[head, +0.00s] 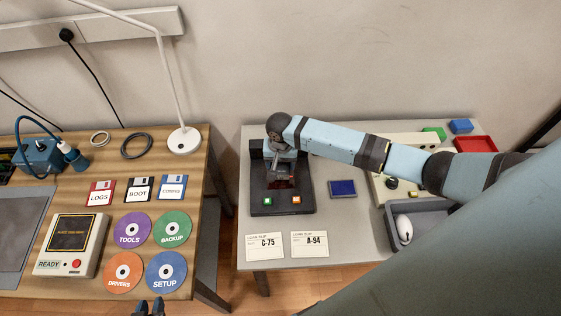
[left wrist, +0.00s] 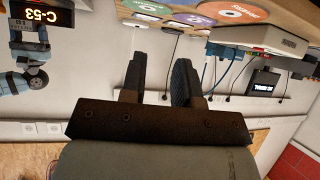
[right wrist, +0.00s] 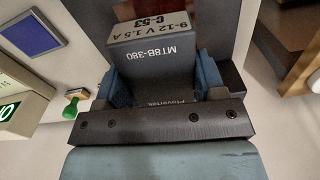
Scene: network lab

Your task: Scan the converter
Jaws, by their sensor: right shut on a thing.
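The converter (right wrist: 155,50) is a dark box with a grey label reading "9-12 V 1.5 A C-53" and "MT8B-380". My right gripper (right wrist: 162,82) is shut on it, a finger on each side. A lit display reading "C-53" (left wrist: 42,14) shows upside down in the left wrist view. My left gripper (left wrist: 158,82) is open and empty; its tips show at the bottom of the head view (head: 150,306).
Two paper slips, C-75 (head: 265,247) and A-94 (head: 309,244), lie before the stand. A blue pad (head: 342,188) and a grey tray (head: 420,206) are to its right. The left desk holds discs, floppies, a lamp and a READY terminal (head: 71,245). A gap separates the tables.

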